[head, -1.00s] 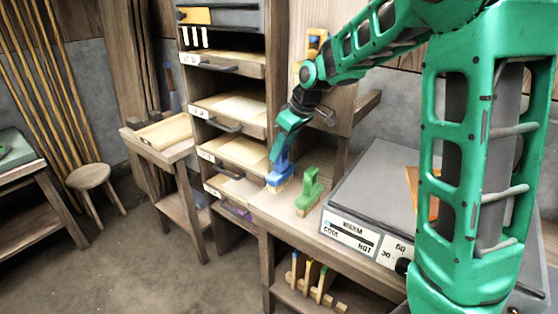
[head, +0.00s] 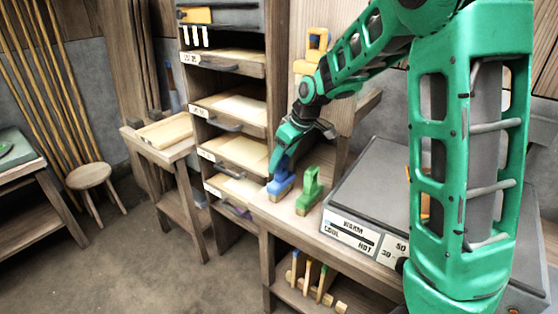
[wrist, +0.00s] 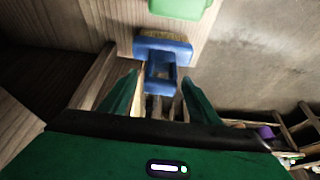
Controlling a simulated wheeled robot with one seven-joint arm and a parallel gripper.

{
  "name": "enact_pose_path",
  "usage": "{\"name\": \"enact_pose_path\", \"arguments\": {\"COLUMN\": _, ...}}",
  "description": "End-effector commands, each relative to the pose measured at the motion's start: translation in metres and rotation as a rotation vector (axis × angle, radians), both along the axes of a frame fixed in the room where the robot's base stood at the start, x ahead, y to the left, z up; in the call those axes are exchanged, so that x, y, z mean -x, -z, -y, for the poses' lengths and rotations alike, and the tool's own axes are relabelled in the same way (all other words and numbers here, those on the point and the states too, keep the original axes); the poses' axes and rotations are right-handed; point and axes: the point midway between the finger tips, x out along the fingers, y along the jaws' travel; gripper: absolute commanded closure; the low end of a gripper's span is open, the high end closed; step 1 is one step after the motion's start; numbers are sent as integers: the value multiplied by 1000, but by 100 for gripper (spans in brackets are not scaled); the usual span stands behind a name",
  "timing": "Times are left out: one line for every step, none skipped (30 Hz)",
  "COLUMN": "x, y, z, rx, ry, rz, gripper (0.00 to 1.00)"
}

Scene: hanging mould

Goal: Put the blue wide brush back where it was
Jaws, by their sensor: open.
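The blue wide brush (head: 282,181) stands upright on the left end of the wooden bench, bristles down, beside the green brush (head: 309,192). In the wrist view the blue brush (wrist: 165,50) shows its pale bristles and looped handle. My gripper (wrist: 160,80) is open, its green fingers apart on both sides of the handle with visible gaps. In the head view my gripper (head: 285,158) is right above the brush and partly covers its handle. Part of the green brush (wrist: 182,7) shows beyond it in the wrist view.
A drawer rack (head: 228,110) stands just left of the bench. Several small brushes (head: 308,278) stand in a holder on the lower shelf. A yellow-handled brush (head: 315,45) hangs behind my arm.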

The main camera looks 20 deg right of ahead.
Motion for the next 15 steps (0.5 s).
{"name": "enact_pose_path", "arguments": {"x": 0, "y": -1, "z": 0, "rx": 0, "ry": 0, "rz": 0, "gripper": 44}}
{"name": "enact_pose_path", "arguments": {"x": 0, "y": -2, "z": 0, "rx": -1, "ry": 0, "rz": 1, "gripper": 44}}
{"name": "enact_pose_path", "arguments": {"x": 1, "y": -5, "z": 1, "rx": -1, "ry": 0, "rz": 1, "gripper": 44}}
{"name": "enact_pose_path", "arguments": {"x": 1, "y": -7, "z": 1, "rx": -1, "ry": 0, "rz": 1, "gripper": 44}}
{"name": "enact_pose_path", "arguments": {"x": 2, "y": -10, "z": 2, "rx": 0, "ry": 0, "rz": 2, "gripper": 44}}
{"name": "enact_pose_path", "arguments": {"x": 4, "y": -16, "z": 3, "rx": -1, "ry": 1, "rz": 4, "gripper": 44}}
{"name": "enact_pose_path", "arguments": {"x": 5, "y": -20, "z": 4, "rx": 0, "ry": 1, "rz": 4, "gripper": 44}}
{"name": "enact_pose_path", "arguments": {"x": 7, "y": -24, "z": 6, "rx": 0, "ry": 1, "rz": 4, "gripper": 44}}
{"name": "enact_pose_path", "arguments": {"x": 9, "y": -32, "z": 8, "rx": -1, "ry": 2, "rz": 5, "gripper": 44}}
{"name": "enact_pose_path", "arguments": {"x": 11, "y": -37, "z": 9, "rx": -1, "ry": 2, "rz": 4, "gripper": 44}}
{"name": "enact_pose_path", "arguments": {"x": 13, "y": -43, "z": 11, "rx": -1, "ry": 2, "rz": 5, "gripper": 44}}
{"name": "enact_pose_path", "arguments": {"x": 16, "y": -52, "z": 13, "rx": -1, "ry": 1, "rz": 6, "gripper": 44}}
{"name": "enact_pose_path", "arguments": {"x": 21, "y": -51, "z": 17, "rx": -1, "ry": 4, "rz": 2, "gripper": 44}}
{"name": "enact_pose_path", "arguments": {"x": 28, "y": -49, "z": 21, "rx": 0, "ry": 4, "rz": 0, "gripper": 44}}
{"name": "enact_pose_path", "arguments": {"x": 35, "y": -49, "z": 26, "rx": -1, "ry": 4, "rz": 0, "gripper": 44}}
